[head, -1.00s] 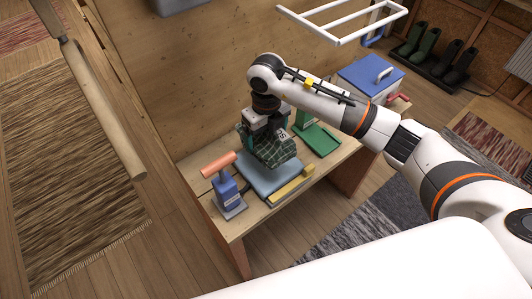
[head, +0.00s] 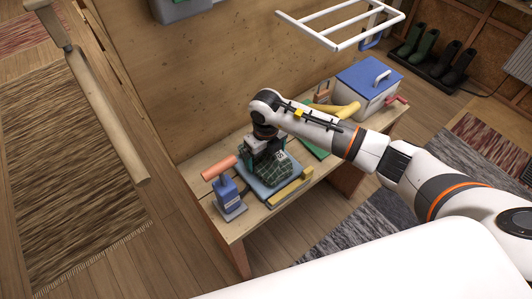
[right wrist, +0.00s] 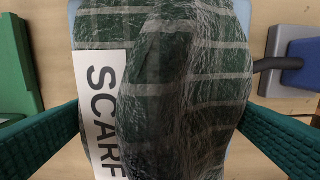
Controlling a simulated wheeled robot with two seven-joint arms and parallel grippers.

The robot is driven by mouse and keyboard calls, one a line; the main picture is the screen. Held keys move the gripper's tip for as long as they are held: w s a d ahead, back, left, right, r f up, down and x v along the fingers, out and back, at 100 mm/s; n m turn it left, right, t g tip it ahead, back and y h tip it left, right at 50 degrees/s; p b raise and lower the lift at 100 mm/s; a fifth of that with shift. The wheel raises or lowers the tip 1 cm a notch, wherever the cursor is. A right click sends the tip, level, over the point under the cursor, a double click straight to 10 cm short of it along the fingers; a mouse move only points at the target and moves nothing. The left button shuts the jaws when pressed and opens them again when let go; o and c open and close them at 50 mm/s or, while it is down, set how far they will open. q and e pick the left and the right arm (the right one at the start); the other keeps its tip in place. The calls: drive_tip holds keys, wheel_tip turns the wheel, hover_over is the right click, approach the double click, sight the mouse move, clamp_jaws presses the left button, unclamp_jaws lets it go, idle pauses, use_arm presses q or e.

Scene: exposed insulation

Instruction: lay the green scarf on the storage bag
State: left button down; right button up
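The green plaid scarf (head: 277,172), wrapped in clear film with a white "SCARF" label, is at my right gripper (head: 266,152). In the right wrist view the scarf (right wrist: 185,90) fills the space between my two teal fingers, which press against its sides. The storage bag (head: 256,187) is a flat, pale blue piece on the wooden bench. The scarf is over the bag and looks low on it; whether it bears fully on the bag is hard to tell. My left gripper is not in view.
A green tray (head: 318,148), a yellow item (head: 343,112) and a blue-lidded box (head: 368,85) are farther right.

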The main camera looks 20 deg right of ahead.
drive_tip(key=shift+r, duration=0.15)
wheel_tip(320, 180, up, 11)
drive_tip(key=b, duration=0.2)
drive_tip(key=shift+b, duration=0.3)
drive_tip(key=shift+r, duration=0.55)
